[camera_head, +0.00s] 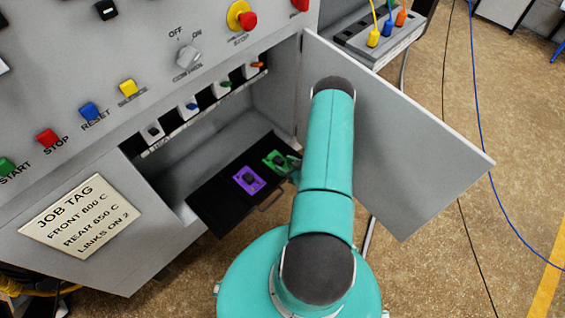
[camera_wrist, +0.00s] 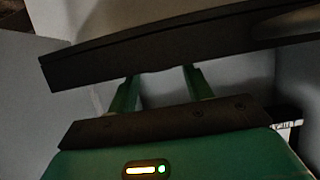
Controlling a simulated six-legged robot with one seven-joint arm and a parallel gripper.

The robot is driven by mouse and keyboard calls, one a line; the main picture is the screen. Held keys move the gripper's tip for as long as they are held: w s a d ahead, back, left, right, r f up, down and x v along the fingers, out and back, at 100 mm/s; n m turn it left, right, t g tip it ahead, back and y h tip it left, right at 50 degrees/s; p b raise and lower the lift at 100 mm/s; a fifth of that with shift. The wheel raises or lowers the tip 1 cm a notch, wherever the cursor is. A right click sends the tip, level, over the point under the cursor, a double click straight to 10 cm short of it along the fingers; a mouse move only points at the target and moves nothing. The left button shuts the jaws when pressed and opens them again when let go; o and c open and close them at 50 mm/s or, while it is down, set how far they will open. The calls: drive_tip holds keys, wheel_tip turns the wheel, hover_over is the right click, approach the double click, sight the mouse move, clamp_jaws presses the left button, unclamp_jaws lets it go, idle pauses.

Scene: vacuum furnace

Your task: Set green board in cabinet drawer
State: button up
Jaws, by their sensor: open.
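The green board (camera_head: 275,159) lies near the right side of the black cabinet drawer (camera_head: 218,207) in the head view, with a dark part on it. The drawer is pulled out of the cabinet. My gripper is mostly hidden behind my arm in the head view, close to the green board at the drawer's right edge. In the wrist view my gripper (camera_wrist: 161,80) has its two green fingers apart with nothing seen between them. A dark slab (camera_wrist: 150,48), which looks like the drawer, crosses in front of the fingertips; I cannot tell whether they touch it.
A purple board (camera_head: 249,179) lies in the drawer left of the green one. The grey cabinet door (camera_head: 410,150) stands open to the right of my arm. Coloured switches (camera_head: 192,104) line a shelf above the drawer. A job tag (camera_head: 80,215) is on the left panel.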

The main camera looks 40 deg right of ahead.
drive_tip(key=v, duration=1)
drive_tip(key=w+d+r+n+g+h, duration=0.1)
drive_tip(key=w+d+r+g, duration=0.1)
drive_tip(key=w+r, duration=0.6)
drive_tip(key=w+d+r+g+h, duration=0.1)
drive_tip(key=w+d+r+h, duration=0.15)
drive_tip(key=w+r, duration=0.55)
drive_tip(key=w+a+r+g, duration=0.1)
drive_tip(key=a+r, duration=0.3)
drive_tip(key=r, duration=0.5)
drive_tip(key=w+a+r+g, duration=0.1)
drive_tip(key=w+a+r, duration=0.15)
drive_tip(key=r, duration=0.65)
drive_tip(key=s+a+r+m+g, duration=0.1)
drive_tip(key=s+a+r, duration=0.3)
drive_tip(key=a+r, duration=0.35)
drive_tip(key=s+a+r+m, duration=0.1)
drive_tip(key=s+a+r, duration=0.3)
drive_tip(key=a+r, duration=0.4)
drive_tip(key=s+a+r+g+y, duration=0.2)
drive_tip(key=s+a+r+y, duration=0.1)
drive_tip(key=s+a, duration=1)
drive_tip(key=shift+s+a+r+n, duration=0.2)
drive_tip(key=shift+s+a+n, duration=0.15)
drive_tip(key=shift+a, duration=0.25)
